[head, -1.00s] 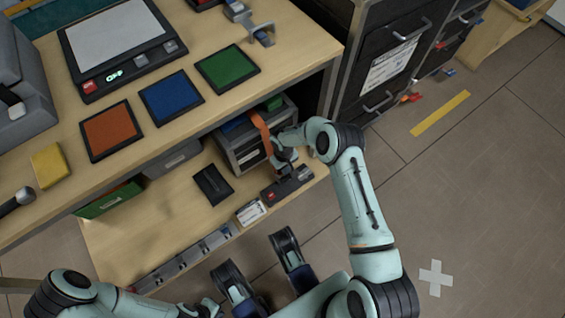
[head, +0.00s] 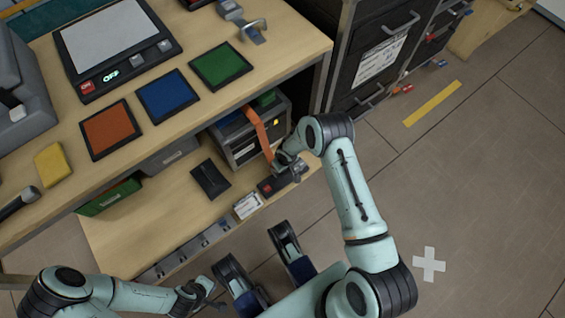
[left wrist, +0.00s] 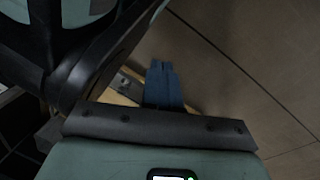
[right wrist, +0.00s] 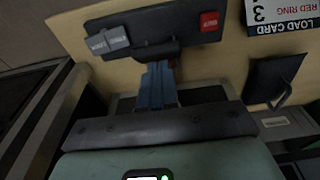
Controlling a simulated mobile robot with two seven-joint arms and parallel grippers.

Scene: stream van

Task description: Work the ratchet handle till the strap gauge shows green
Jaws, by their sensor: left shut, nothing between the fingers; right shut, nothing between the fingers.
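An orange strap (head: 259,130) runs over the dark box (head: 243,152) on the lower shelf. A small yellow patch (head: 277,122) shows on the box; I cannot tell whether it is the gauge. A dark bar-shaped unit (head: 268,187) lies at the shelf's front edge. In the right wrist view this unit (right wrist: 165,20) carries a grey block (right wrist: 108,40) and a red label (right wrist: 209,21). I cannot clearly pick out the ratchet handle. My right gripper (head: 295,172) is shut and empty at the unit; contact is unclear. My left gripper (head: 210,294) is shut and empty, away from the shelf.
A load card (head: 248,206) and a black panel with a handle (head: 210,180) lie left of the unit. The bench top (head: 290,50) overhangs the shelf. Dark drawers (head: 375,60) stand to the right. The floor in front (head: 460,190) is open.

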